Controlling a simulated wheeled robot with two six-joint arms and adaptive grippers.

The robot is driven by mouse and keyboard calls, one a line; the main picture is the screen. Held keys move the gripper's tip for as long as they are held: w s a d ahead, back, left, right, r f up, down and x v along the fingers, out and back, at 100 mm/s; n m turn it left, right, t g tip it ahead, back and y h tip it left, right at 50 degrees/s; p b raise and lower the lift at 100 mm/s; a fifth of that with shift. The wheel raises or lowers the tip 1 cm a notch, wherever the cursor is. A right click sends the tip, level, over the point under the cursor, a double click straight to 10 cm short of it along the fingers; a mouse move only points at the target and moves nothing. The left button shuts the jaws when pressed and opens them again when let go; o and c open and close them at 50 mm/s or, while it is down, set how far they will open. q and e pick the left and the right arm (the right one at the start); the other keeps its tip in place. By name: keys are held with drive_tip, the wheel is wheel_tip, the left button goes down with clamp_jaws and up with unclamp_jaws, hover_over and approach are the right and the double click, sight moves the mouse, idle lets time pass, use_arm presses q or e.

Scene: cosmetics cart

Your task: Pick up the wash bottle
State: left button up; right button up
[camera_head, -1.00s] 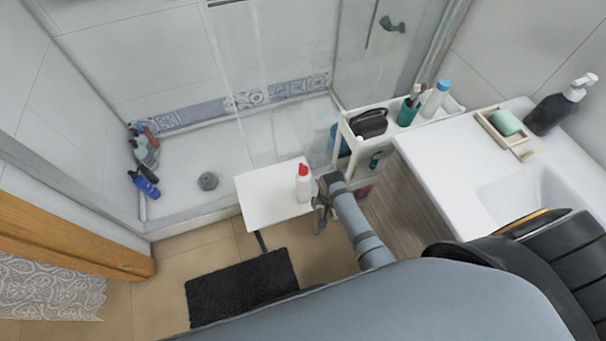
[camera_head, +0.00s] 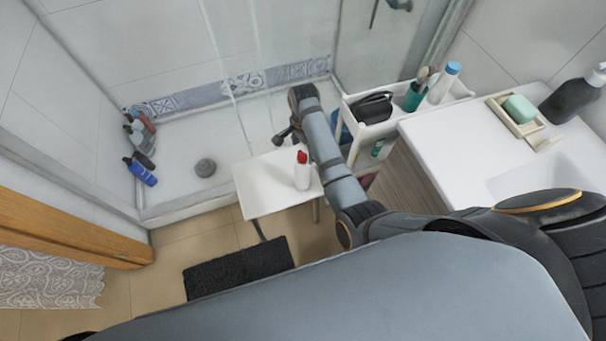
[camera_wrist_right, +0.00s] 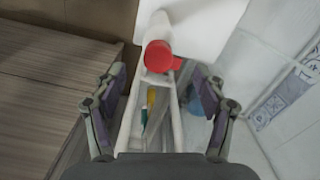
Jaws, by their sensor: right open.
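The wash bottle, white with a red cap (camera_head: 302,172), stands upright on a small white table (camera_head: 262,200). In the right wrist view its red cap (camera_wrist_right: 161,57) faces the camera, beyond the fingertips and near the middle of the gap. My right gripper (camera_head: 284,136) is past the far edge of the table, up and left of the bottle, and apart from it. In the right wrist view its two fingers (camera_wrist_right: 160,100) are spread wide with nothing between them. My left gripper is in neither view.
A white cart (camera_head: 345,112) with a teal cup (camera_head: 413,97), a blue-capped bottle (camera_head: 443,82) and a dark item stands right of my right arm. The white sink counter (camera_head: 440,150) is further right. A dark mat (camera_head: 238,268) lies on the floor.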

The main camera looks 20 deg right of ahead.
sight(303, 163)
wheel_tip(303, 163, down, 3)
drive_tip(key=shift+a+r, duration=0.1)
drive_tip(key=f, duration=0.3)
drive_tip(key=f+b, duration=0.1)
drive_tip(key=f, duration=0.1)
drive_tip(key=shift+s+a+f, duration=0.15)
drive_tip(key=shift+s, duration=0.1)
clamp_jaws()
